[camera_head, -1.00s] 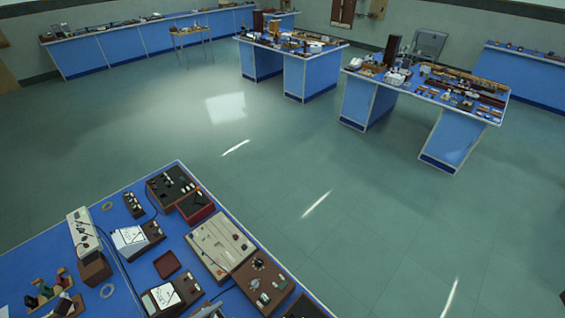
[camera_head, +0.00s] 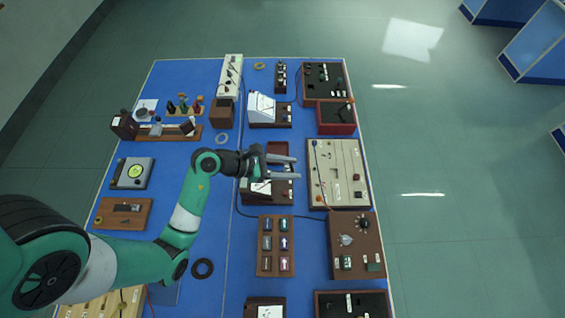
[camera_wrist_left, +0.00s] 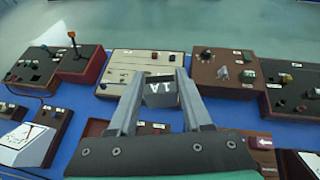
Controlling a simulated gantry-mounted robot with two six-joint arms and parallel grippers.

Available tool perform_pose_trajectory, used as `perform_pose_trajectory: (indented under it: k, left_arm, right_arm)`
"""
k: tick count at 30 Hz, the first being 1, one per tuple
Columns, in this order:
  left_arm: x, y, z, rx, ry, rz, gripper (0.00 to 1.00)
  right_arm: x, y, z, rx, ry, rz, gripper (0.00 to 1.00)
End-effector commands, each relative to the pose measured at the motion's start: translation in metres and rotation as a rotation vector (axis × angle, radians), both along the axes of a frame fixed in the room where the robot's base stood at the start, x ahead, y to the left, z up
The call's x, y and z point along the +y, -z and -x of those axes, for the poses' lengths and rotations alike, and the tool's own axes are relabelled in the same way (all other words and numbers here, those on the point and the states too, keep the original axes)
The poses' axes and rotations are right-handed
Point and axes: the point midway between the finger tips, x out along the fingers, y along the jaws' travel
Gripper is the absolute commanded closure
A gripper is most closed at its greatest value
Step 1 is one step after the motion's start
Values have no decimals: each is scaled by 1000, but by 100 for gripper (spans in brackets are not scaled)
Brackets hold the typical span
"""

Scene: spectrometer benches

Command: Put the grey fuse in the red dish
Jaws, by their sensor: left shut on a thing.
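The grey fuse (camera_wrist_left: 160,92), marked "1A", is between the two fingers of my left gripper (camera_wrist_left: 161,86) in the left wrist view. The fingers are shut on it. In the head view my left gripper (camera_head: 297,167) is over the bench, its fingers pointing right. I cannot make the fuse out there. The red dish (camera_head: 279,149) is a small dark red square beside and partly under the upper finger. In the wrist view part of the dish (camera_wrist_left: 96,127) shows left of the gripper, the rest hidden by it. My right gripper is not in view.
A wooden block with several fuses (camera_head: 265,267) lies below the gripper in the head view. A meter box (camera_head: 258,195) is under the gripper, a white-faced meter (camera_head: 262,108) above it, and a beige panel (camera_head: 350,190) to the right. Bare blue bench shows left of the fuse block.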

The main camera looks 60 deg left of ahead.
Motion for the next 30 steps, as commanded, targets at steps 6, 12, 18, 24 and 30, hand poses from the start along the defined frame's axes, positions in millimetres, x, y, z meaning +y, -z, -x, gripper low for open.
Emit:
perform_pose_trajectory:
  k: [6, 12, 18, 24, 30]
  left_arm:
    - [56, 101, -4, -2, -110, -3, 100]
    - [88, 134, -2, 1, -174, -2, 100]
    - [96, 135, -1, 2, -192, 0, 100]
    - [114, 146, -12, 2, -192, -1, 100]
    - [163, 174, -40, 2, -192, 0, 100]
  right_arm:
    - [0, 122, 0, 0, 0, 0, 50]
    - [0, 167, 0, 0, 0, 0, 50]
    - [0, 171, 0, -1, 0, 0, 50]
    - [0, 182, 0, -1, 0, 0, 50]
    - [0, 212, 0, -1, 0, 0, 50]
